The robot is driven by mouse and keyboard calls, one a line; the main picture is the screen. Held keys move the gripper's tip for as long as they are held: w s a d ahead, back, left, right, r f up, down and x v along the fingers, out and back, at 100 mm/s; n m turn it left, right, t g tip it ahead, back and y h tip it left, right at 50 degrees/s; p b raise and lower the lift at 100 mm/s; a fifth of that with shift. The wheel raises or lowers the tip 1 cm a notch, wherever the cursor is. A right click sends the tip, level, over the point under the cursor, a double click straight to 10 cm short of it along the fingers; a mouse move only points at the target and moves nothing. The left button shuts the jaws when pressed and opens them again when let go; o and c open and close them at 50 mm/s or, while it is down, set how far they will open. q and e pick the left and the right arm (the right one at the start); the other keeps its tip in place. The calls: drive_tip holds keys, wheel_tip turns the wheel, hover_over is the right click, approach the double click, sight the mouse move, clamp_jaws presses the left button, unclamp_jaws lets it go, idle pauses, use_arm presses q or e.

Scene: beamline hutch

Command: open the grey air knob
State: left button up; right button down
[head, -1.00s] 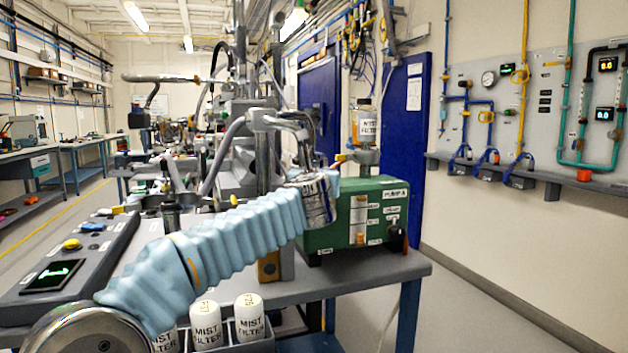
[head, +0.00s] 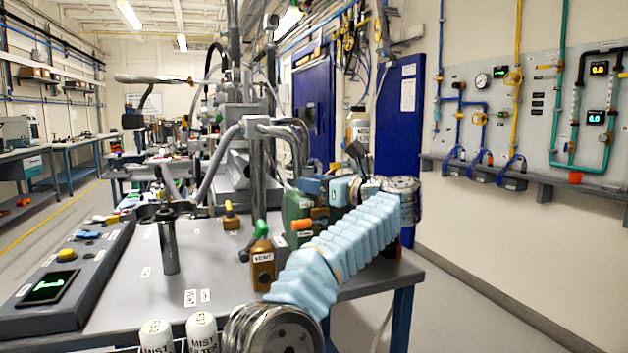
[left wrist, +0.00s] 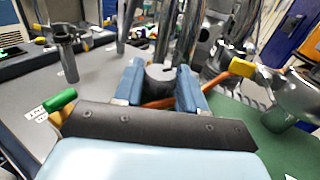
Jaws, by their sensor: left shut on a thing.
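The grey air knob (left wrist: 160,77) shows in the left wrist view as a short grey cylinder with a dark mark on its top. The two blue fingers of my left gripper (left wrist: 159,86) are shut on it, one on each side. In the head view my left gripper (head: 311,186) is at the green box (head: 298,212), its arm reaching in from the bottom. The knob cannot be made out there, and my arm covers much of the box. My right gripper is in neither view.
A brown block marked VENT with a green knob (head: 263,258) stands left of my arm. A yellow-knobbed block (head: 231,219) is farther back. A dark upright cylinder (head: 168,246) and a control panel (head: 62,285) are at left. White mist filters (head: 203,333) are in front.

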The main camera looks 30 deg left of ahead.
use_arm(q)
drive_tip(key=shift+w+n+g, duration=0.1)
drive_tip(key=shift+n+g, duration=0.6)
drive_tip(key=shift+g, duration=0.4)
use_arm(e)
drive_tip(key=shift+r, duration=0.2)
use_arm(q)
drive_tip(key=o, duration=1)
drive_tip(key=shift+o, duration=0.2)
